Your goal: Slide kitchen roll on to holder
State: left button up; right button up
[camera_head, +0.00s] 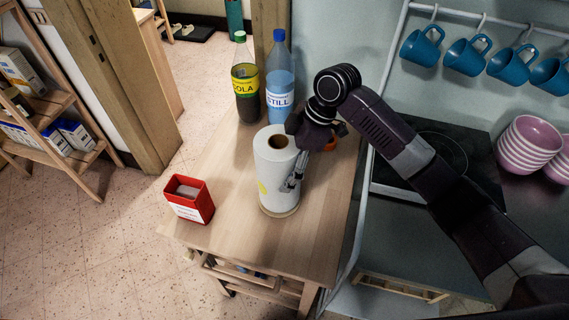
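The white kitchen roll (271,180) stands upright on the wooden trolley top. A round light wooden base, seemingly the holder (280,212), shows under its lower edge. The dark core hole faces up; I cannot make out a post inside it. My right gripper (292,184) comes in from the right, with its fingers pointing down against or close beside the roll's right side. The arm and the roll hide part of the fingers, so I cannot tell whether they are open or shut. My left gripper is not in view.
The wooden trolley (236,213) carries a red box (189,200) at the front left. Blue mugs (422,46) hang at the upper right. Pink striped bowls (528,144) stand at the right.

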jog(key=shift+f, duration=0.45)
jog(key=o, duration=1.4)
jog(key=v, duration=1.2)
jog(key=shift+a, duration=0.1)
